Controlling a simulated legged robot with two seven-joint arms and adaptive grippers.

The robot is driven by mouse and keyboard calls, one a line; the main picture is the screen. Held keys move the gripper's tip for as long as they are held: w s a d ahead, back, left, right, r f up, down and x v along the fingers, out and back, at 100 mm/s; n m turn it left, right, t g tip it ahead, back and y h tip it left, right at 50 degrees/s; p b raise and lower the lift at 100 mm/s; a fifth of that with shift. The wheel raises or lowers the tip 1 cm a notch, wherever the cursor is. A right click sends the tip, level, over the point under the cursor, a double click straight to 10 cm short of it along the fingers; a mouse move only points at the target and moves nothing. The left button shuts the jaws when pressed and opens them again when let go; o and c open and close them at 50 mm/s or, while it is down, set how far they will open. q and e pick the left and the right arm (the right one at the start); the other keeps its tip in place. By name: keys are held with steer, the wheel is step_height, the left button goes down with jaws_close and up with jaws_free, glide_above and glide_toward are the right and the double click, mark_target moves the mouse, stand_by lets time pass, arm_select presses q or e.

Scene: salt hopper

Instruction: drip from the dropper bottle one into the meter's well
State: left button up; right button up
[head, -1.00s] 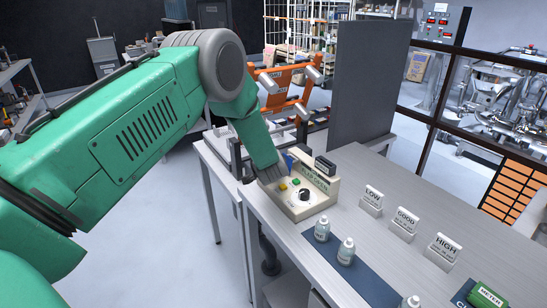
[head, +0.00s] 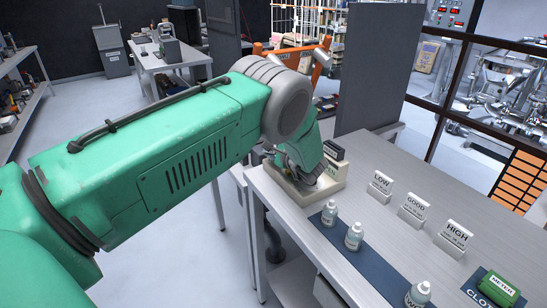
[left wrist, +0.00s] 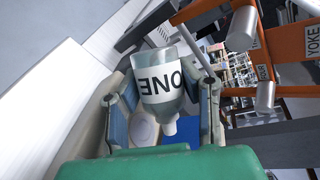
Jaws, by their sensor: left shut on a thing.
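Dropper bottle one (left wrist: 163,85) is a clear bottle with a white label reading ONE, seen in the left wrist view. My left gripper (left wrist: 163,115) is shut on it, one finger on each side, with the label upside down and the nozzle toward the bottom of the picture. In the head view my left gripper (head: 302,172) is over the cream console at the bench's far end; the held bottle cannot be made out there. My right gripper is not in view.
The cream console (head: 325,186) is partly hidden by my gripper. Bottles (head: 329,213), (head: 354,237) and (head: 418,295) stand along the blue mat (head: 378,272). Cards LOW (head: 380,186), GOOD (head: 413,209) and HIGH (head: 455,237) stand behind. A grey panel (head: 378,70) rises at the back.

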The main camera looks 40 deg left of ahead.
arm_select(q)
steer(key=shift+a, duration=0.2)
steer(key=shift+a+m+y, duration=0.3)
steer(key=shift+a+m, duration=0.05)
steer(key=shift+m, duration=0.05)
steer(key=shift+d+r, duration=0.25)
steer(key=shift+d, duration=0.25)
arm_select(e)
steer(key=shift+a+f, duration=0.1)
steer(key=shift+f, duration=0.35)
arm_select(q)
steer(key=shift+a+f, duration=0.15)
steer(key=shift+a, duration=0.2)
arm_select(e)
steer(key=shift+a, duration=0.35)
arm_select(q)
steer(key=shift+d, duration=0.25)
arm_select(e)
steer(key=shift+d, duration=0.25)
arm_select(q)
steer(key=shift+a, duration=0.15)
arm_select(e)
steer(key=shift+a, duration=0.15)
